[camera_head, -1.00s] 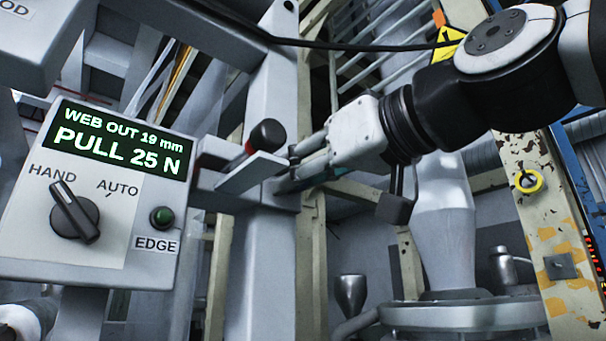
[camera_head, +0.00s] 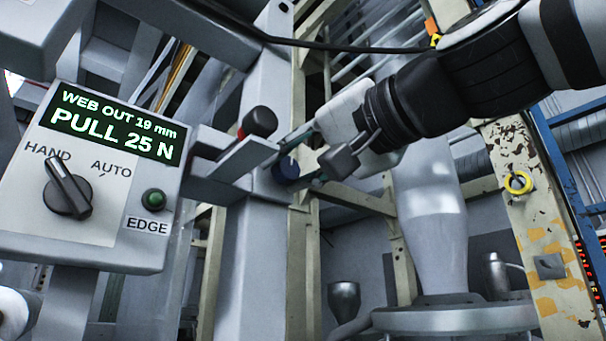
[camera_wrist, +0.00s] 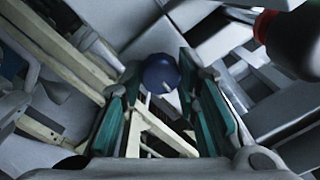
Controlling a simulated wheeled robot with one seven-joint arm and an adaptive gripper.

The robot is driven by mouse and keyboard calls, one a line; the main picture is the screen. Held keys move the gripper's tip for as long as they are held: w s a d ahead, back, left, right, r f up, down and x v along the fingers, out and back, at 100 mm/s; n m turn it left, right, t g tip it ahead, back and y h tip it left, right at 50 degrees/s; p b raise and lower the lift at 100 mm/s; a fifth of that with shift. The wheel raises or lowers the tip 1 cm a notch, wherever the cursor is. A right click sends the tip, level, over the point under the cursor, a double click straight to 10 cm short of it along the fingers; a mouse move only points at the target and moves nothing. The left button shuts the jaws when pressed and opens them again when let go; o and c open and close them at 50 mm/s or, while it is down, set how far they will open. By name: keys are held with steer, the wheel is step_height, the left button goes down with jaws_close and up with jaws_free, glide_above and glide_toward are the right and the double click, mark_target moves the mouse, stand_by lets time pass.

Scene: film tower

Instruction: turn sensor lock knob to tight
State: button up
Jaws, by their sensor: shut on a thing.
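A dark blue round knob (camera_head: 286,169) with a small pale mark sits on the grey post bracket, right of a display box. It also shows in the wrist view (camera_wrist: 160,74), between the green-padded fingers. My gripper (camera_head: 304,159) reaches it from the right, with one finger above and one below. It is shut on the knob. In the wrist view my gripper (camera_wrist: 162,65) has one finger on each side of the knob. I see no tight or loose lettering at this size.
The display box (camera_head: 100,240) at left reads "WEB OUT 19 mm, PULL 25 N"; its selector (camera_head: 67,190) points to HAND. A black-and-red handle (camera_head: 260,122) stands close to the knob, above a flat grey plate (camera_head: 242,158). A black cable (camera_head: 340,46) crosses above.

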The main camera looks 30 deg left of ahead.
steer(key=m, duration=0.4)
steer(key=m+p, duration=0.1)
steer(key=m, duration=0.3)
steer(key=shift+m+p, duration=0.3)
stand_by(0.4)
steer(key=o, duration=1.2)
steer(key=shift+t, duration=0.3)
steer(key=shift+c, duration=0.2)
steer(key=v, duration=1.2)
